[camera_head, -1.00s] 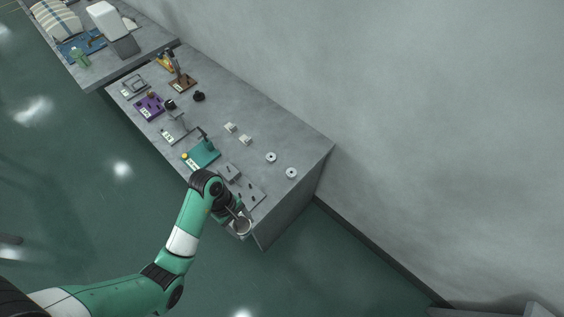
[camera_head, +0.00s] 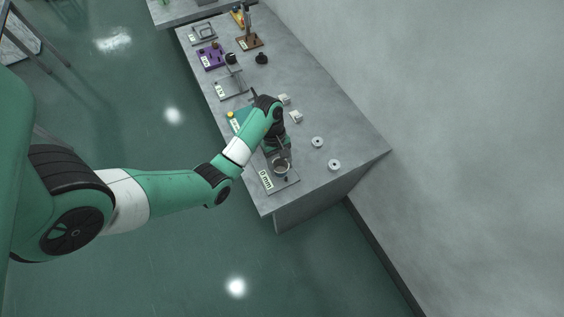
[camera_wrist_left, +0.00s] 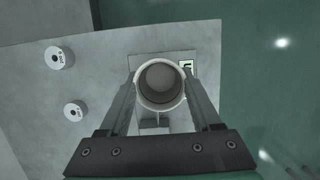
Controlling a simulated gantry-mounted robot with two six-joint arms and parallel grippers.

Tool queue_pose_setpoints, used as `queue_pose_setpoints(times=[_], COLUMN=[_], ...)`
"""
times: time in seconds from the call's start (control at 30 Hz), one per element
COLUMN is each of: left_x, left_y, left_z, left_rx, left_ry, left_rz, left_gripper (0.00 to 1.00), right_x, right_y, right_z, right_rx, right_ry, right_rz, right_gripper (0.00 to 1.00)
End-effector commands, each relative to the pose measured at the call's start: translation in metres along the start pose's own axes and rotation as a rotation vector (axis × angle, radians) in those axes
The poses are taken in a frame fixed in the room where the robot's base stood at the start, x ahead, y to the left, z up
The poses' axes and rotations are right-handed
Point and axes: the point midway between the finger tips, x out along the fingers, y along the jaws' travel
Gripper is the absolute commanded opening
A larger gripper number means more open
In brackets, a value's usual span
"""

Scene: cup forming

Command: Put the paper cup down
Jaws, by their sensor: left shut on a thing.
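The paper cup (camera_head: 281,165) is a small round cup with a pale rim and a grey inside, near the front end of the bench. My left gripper (camera_head: 280,161) is shut on it, with one finger on each side. In the left wrist view I look straight down into the open cup (camera_wrist_left: 161,86), upright between the fingers. The cup is over a grey plate with a white label (camera_head: 266,180), which also shows in the left wrist view (camera_wrist_left: 187,67). I cannot tell whether the cup's base touches the plate. My right gripper is not in view.
Small white blocks (camera_head: 296,117) and several fixtures, one purple (camera_head: 211,57), stand farther back. The bench ends just beyond the plate.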

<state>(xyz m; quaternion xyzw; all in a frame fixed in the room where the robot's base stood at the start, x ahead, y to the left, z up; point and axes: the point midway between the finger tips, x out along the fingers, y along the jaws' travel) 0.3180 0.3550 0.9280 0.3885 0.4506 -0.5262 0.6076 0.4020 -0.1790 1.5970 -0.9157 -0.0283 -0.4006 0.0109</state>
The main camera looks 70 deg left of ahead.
Motion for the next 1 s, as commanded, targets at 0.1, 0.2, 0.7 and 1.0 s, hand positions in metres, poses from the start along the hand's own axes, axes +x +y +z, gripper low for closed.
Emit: queue_pose_setpoints(times=[0.1, 0.2, 0.7, 1.0], left_x=[0.016, 0.014, 0.049, 0.052], left_y=[0.007, 0.009, 0.014, 0.014], left_z=[-0.015, -0.017, -0.034, -0.034], left_rx=[0.0, 0.0, 0.001, 0.0], left_ry=[0.0, 0.001, 0.0, 0.0], left_rz=[0.001, 0.001, 0.0, 0.001], left_gripper=[0.13, 0.13, 0.13, 0.7], right_x=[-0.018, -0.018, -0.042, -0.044], right_y=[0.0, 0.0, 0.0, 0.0], right_z=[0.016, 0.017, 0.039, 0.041], right_rx=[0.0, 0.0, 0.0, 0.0], right_ry=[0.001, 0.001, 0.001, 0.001], right_rz=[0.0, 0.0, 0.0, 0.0], right_gripper=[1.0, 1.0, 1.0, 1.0])
